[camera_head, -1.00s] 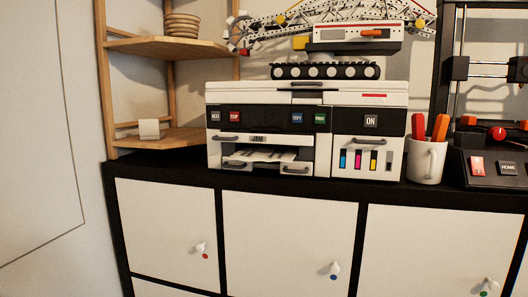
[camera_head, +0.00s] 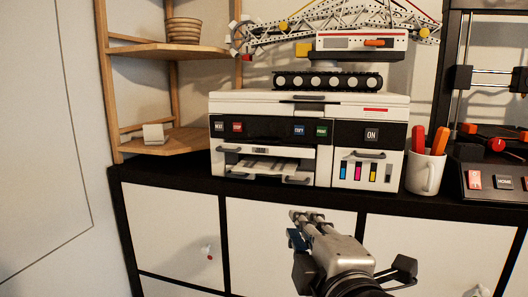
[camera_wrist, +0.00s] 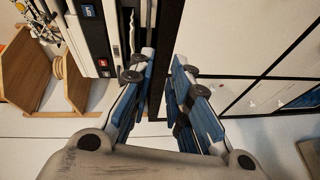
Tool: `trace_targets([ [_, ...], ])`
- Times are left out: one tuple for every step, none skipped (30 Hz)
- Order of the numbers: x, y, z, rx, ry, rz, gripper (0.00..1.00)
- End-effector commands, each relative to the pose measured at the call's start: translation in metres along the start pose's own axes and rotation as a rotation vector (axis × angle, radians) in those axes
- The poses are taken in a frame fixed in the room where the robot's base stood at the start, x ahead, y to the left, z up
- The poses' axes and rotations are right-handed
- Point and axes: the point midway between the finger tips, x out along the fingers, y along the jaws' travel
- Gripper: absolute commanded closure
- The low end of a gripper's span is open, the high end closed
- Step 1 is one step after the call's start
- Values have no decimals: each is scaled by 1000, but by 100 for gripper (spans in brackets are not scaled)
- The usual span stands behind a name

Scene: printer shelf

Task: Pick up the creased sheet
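A white sheet (camera_head: 262,167) lies in the printer's front output slot, with grey marks on it. It is too small to tell if it is creased. The white and black printer (camera_head: 312,105) stands on the cabinet top. My gripper (camera_head: 306,216) is in front of the cabinet, below and to the right of the slot, apart from the sheet. In the wrist view its blue-padded fingers (camera_wrist: 164,62) stand apart with nothing between them.
A wooden corner shelf (camera_head: 178,143) at left holds a small white item (camera_head: 153,133) and stacked bowls (camera_head: 184,30). A mug with orange-handled tools (camera_head: 425,171) and a dark machine (camera_head: 492,180) stand right. A toy crane (camera_head: 350,42) sits atop the printer. White doors (camera_head: 170,235) are below.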

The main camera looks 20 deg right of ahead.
Motion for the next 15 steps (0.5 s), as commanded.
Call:
trace_targets([
  [-2,16,-4,-66,16,43,84],
  [-2,21,-6,-98,24,63,84],
  [-3,27,-8,-131,32,82,84],
  [-2,30,-9,-147,37,93,84],
  [-2,31,-10,-158,40,99,84],
  [0,32,-11,-165,44,103,84],
  [3,33,-12,-168,46,103,84],
  [5,33,-12,-167,47,102,84],
  [10,33,-13,-165,48,101,84],
  [13,34,-13,-164,48,101,84],
  [17,34,-13,-164,47,100,84],
  [22,35,-13,-163,45,101,84],
  [26,35,-13,-163,43,99,84],
  [31,36,-14,-163,45,99,84],
  [37,37,-14,-162,45,98,84],
])
